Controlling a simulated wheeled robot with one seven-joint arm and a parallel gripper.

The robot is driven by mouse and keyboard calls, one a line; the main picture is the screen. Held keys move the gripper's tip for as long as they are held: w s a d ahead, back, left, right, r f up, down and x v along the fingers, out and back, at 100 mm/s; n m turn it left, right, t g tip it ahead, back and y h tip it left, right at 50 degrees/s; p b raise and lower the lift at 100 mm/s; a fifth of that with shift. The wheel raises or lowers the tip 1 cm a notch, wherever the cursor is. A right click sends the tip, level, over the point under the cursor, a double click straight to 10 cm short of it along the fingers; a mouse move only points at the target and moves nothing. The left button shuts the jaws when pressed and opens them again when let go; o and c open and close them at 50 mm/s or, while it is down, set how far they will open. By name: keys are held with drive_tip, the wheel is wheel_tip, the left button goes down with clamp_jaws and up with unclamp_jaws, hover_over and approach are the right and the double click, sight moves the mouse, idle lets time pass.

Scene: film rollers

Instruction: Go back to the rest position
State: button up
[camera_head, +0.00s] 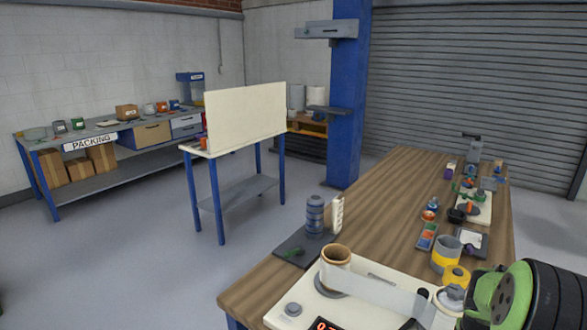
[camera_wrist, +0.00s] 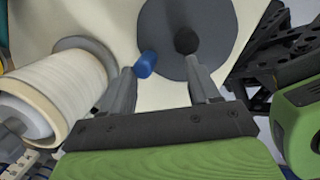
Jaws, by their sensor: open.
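My gripper (camera_wrist: 160,72) is open in the wrist view, its two dark fingers apart. A small blue peg (camera_wrist: 146,64) shows between the fingertips; I cannot tell whether a finger touches it. Behind it are a grey disc (camera_wrist: 155,25) and a black knob (camera_wrist: 186,40). A pale film roll (camera_wrist: 60,90) lies to the left of the fingers. In the head view, a film roll (camera_head: 336,256) stands on the white machine (camera_head: 290,298), with a translucent film strip (camera_head: 375,291) running right. My black and green arm covers the right end, hiding the gripper there.
The wooden table (camera_head: 385,200) carries small items, a yellow-banded roll (camera_head: 446,254) and a grey clamp stand (camera_head: 473,148) along its right side. A blue column (camera_head: 347,100) rises behind. The table's middle is clear.

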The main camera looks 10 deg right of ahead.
drive_tip(key=o, duration=0.4)
drive_tip(key=shift+m+y, duration=0.6)
drive_tip(key=shift+m, duration=0.1)
drive_tip(key=w+a+r, duration=0.1)
drive_tip(key=a, duration=0.2)
drive_tip(key=a+r+p, duration=0.1)
drive_tip(key=a, duration=0.3)
drive_tip(key=w+a+r, duration=0.1)
drive_tip(key=a+r, duration=0.1)
drive_tip(key=a, duration=0.1)
drive_tip(key=shift+w+a, duration=0.35)
drive_tip(key=s+a+r+m+t+p, duration=0.1)
drive_tip(key=s+a+r+m, duration=0.2)
drive_tip(key=a+r, duration=0.3)
drive_tip(key=s+a+r+m+t+p, duration=0.2)
drive_tip(key=s+a+r+m, duration=0.1)
drive_tip(key=a+r+m, duration=0.2)
drive_tip(key=s+a+r+m+t+p, duration=0.1)
drive_tip(key=s+a+r+m+t, duration=0.1)
drive_tip(key=a+r, duration=0.4)
drive_tip(key=shift+s+a+r+m+y+p, duration=0.15)
drive_tip(key=shift+s+a+m+y+p, duration=0.05)
drive_tip(key=shift+s+a+m, duration=0.3)
drive_tip(key=shift+s+a+r+m+y+p, duration=0.2)
drive_tip(key=shift+s+a+m, duration=0.2)
drive_tip(key=shift+s+a, duration=0.15)
